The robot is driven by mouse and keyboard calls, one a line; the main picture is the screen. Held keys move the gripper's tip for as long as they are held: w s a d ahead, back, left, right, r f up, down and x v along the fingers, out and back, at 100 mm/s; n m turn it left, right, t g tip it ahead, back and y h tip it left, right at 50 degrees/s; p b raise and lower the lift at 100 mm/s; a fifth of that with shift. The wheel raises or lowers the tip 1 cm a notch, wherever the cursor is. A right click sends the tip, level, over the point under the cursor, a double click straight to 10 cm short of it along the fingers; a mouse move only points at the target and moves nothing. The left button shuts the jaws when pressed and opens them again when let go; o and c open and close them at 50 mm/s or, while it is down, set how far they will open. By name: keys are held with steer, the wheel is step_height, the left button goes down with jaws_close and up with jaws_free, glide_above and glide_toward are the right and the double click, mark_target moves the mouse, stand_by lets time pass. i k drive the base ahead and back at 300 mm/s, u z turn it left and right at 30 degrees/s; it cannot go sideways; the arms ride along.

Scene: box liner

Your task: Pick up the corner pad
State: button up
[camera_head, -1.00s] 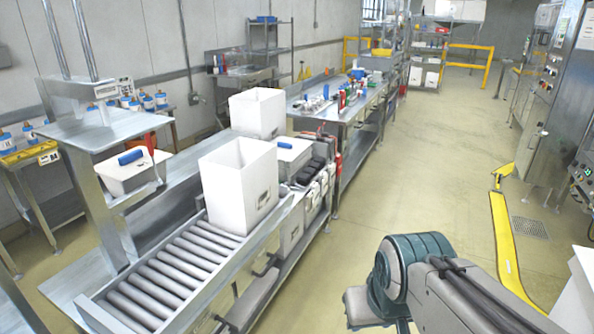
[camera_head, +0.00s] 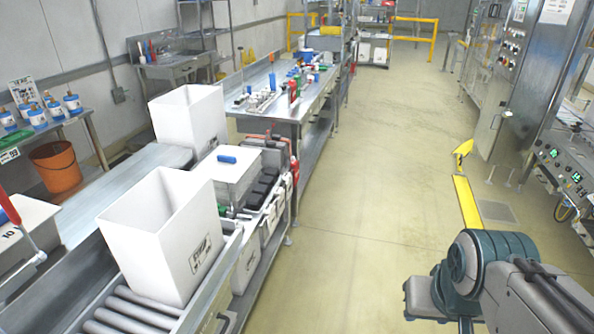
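No corner pad can be made out for certain. Several dark block-like pieces (camera_head: 262,190) lie in a row beside the conveyor, right of a white lidded box (camera_head: 229,172) with a blue handle; I cannot tell whether they are corner pads. An open white box (camera_head: 190,254) stands upright on the roller conveyor (camera_head: 128,318), and its inside bottom is hidden. A second open white box (camera_head: 191,119) stands farther back. Only part of my arm, a teal joint and grey links, shows at the lower right. My gripper is out of view.
A steel workbench (camera_head: 260,108) with bottles and small items runs beyond the conveyor. Control cabinets (camera_head: 506,95) stand on the right, near a yellow floor strip (camera_head: 467,203). The floor (camera_head: 365,150) between bench and cabinets is clear. An orange bucket (camera_head: 56,167) is at the left.

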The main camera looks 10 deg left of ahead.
mark_target(251, 199)
steer(key=z, duration=0.15)
steer(key=i, duration=1.55)
steer(key=u, duration=0.95)
steer(key=i, duration=1.45)
steer(key=u, duration=0.85)
